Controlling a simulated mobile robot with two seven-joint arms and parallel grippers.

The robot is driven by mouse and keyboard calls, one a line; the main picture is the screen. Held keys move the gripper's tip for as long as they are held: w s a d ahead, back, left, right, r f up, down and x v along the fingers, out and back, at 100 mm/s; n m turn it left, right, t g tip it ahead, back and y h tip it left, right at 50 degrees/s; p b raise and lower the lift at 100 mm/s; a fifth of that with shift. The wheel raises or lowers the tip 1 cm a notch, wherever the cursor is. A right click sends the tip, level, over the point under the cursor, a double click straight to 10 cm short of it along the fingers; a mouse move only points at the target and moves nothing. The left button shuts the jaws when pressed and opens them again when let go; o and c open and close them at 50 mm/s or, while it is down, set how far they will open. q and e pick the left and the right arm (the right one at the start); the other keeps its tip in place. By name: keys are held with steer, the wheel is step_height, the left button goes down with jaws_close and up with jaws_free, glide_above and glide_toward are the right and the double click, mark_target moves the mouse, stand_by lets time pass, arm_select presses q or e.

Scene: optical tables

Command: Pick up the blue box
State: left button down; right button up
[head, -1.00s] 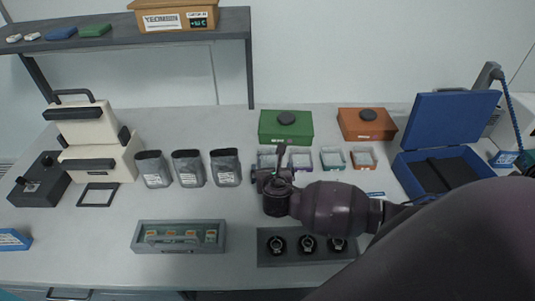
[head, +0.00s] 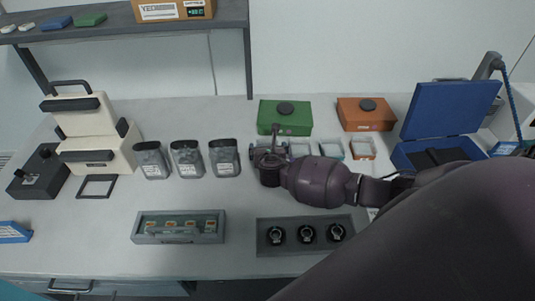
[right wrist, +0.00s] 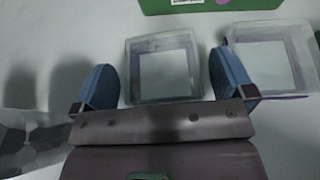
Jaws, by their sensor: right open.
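My right gripper (head: 268,157) is over the row of small square open-top boxes at the back middle. In the right wrist view my open right gripper (right wrist: 162,85) has one blue-padded finger on each side of a pale blue-grey open box (right wrist: 160,40). The box sits on the table between the fingers, which do not grip it. In the head view my gripper hides most of this leftmost box. A large blue case (head: 452,110) stands open at the right. A blue box (head: 14,232) lies at the left edge, partly cut off. My left gripper is not in view.
A purple-based open box (right wrist: 265,60) stands close to the right finger. Behind the row are a green box (head: 285,118) and an orange box (head: 366,114). Several dark pouches (head: 187,158) stand to the left. A grey tray (head: 180,238) lies in front.

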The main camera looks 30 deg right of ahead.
steer(key=shift+x, duration=1.1)
steer(key=c, duration=0.8)
steer(key=shift+r, duration=0.1)
